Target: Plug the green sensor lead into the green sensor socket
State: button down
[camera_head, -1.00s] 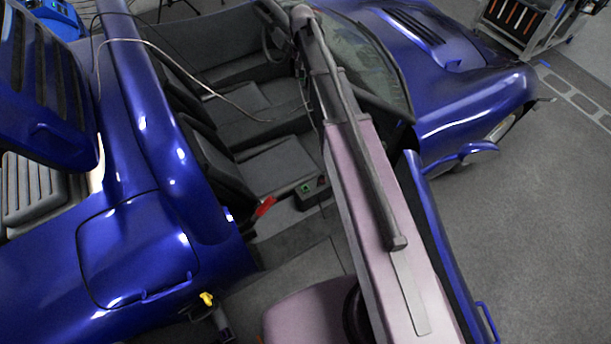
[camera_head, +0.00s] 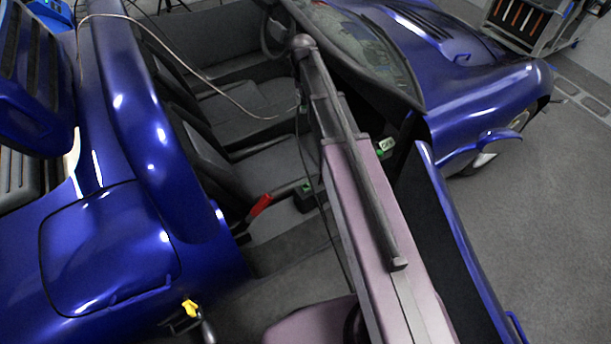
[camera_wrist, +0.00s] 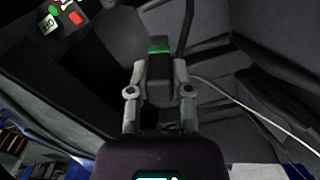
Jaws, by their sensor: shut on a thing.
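My gripper (camera_wrist: 160,95) is shut on a dark block-shaped plug with a green band at its far end, the green sensor lead (camera_wrist: 159,66). In the wrist view, a small group with a green round part (camera_wrist: 54,10), a red part and a white label (camera_wrist: 48,24) shows at the upper left, apart from the plug. I cannot tell for sure which part is the green sensor socket. In the head view, a green part with a white label (camera_head: 388,144) shows just right of my arm.
The blue open car has dark seats (camera_head: 215,175), a red-handled lever (camera_head: 261,205) and a dark box with green on it (camera_head: 306,192). An open door (camera_head: 455,235) stands right of my arm. A thin pale cable (camera_head: 205,82) arches over the seats.

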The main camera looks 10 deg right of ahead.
jog(key=s+f+n+b, duration=0.2)
jog(key=s+f+b, duration=0.2)
jog(key=f+b, duration=0.9)
jog(key=s+a+f+n+b, duration=0.1)
jog(key=s+f+n+b, duration=0.1)
jog(key=f+b, duration=1.1)
notch_tip(320, 180, down, 2)
jog(key=shift+s+b, duration=0.35)
jog(key=shift+s, duration=0.5)
jog(key=shift+a, duration=0.15)
jog(key=shift+f, duration=0.1)
jog(key=shift+f+b, duration=2.6)
jog(key=shift+b, duration=0.1)
jog(key=shift+f+b, duration=1.4)
jog(key=shift+c, duration=2.3)
grip_release()
